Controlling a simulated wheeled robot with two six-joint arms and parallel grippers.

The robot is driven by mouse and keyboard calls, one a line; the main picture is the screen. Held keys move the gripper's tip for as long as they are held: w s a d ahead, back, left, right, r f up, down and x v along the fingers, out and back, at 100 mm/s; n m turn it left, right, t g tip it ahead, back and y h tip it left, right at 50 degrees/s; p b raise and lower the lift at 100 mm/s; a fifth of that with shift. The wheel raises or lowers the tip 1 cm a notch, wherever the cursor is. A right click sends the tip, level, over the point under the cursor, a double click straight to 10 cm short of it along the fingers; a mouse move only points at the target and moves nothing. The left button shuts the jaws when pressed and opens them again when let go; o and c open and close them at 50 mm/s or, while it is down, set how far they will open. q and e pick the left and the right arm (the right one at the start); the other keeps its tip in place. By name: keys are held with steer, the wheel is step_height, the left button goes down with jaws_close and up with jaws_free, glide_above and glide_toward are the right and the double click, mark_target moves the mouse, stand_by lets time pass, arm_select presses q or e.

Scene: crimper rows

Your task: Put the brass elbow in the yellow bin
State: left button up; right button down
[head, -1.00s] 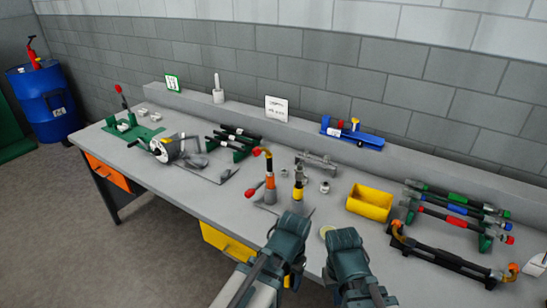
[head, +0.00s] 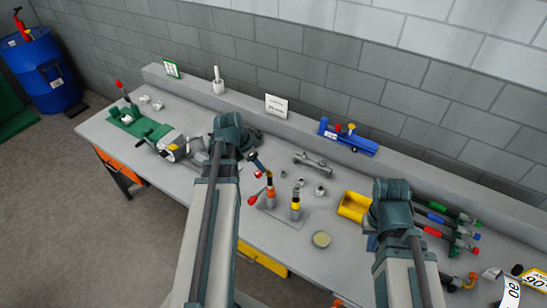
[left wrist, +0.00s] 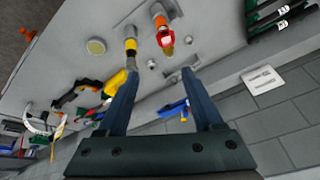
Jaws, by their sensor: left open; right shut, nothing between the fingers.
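The yellow bin (head: 350,207) stands on the bench right of centre, partly behind my right arm. Part of it shows beside a finger in the left wrist view (left wrist: 116,84). I cannot surely pick out the brass elbow; several small fittings (head: 319,190) lie left of the bin. My right gripper (head: 372,243) is shut and empty, in front of the bin and mostly hidden by its wrist. My left gripper (head: 256,160) is over the bench near the orange-banded tool; its wrist view (left wrist: 160,76) shows the fingers apart and nothing between them.
An orange-banded tool (head: 270,191) and a yellow-banded tool (head: 295,206) stand upright mid-bench. A pale round disc (head: 321,239) lies in front. A blue vice-like tool (head: 347,138) sits on the back ledge. Racked dark rods (head: 445,219) lie at the right.

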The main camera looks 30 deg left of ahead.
mark_target(267, 172)
arm_select(q)
steer(key=b+x, duration=0.8)
steer(key=shift+w+a, duration=0.3)
steer(key=shift+a, duration=0.05)
steer(key=b+x, duration=0.5)
steer(key=shift+w+a+f, duration=0.1)
steer(key=shift+w+a, duration=0.05)
steer(key=shift+a, duration=0.15)
steer(key=shift+c, duration=0.3)
jaws_close()
